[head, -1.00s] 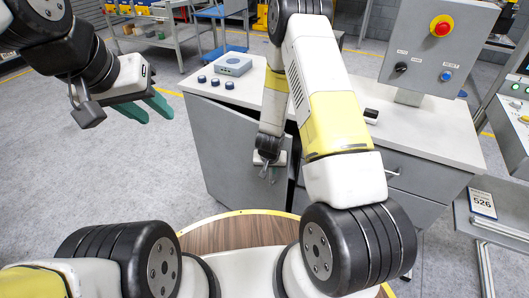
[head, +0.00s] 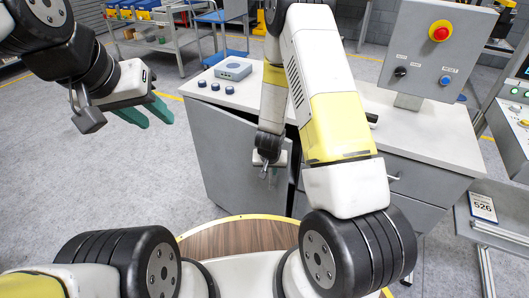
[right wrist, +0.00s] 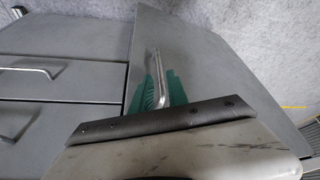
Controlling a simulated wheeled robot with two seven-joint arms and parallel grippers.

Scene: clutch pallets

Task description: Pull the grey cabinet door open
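The grey cabinet door (head: 222,150) is at the left of the cabinet front in the head view. It stands ajar, its right edge swung out from the cabinet. In the right wrist view the door (right wrist: 220,75) fills the right side, angled against the drawer fronts. My right gripper (head: 266,170) is at the door's handle. In the right wrist view, the green fingers of this gripper (right wrist: 160,92) lie on both sides of the metal door handle (right wrist: 155,65) and appear shut on it. My left gripper (head: 147,113) is raised at the left, empty, with its fingers apart.
The cabinet top (head: 425,135) carries a small grey box (head: 232,69), several dark knobs and a control panel (head: 438,50) with a red button. Drawers (head: 420,180) are right of the door. The floor (head: 120,180) left of the door is clear.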

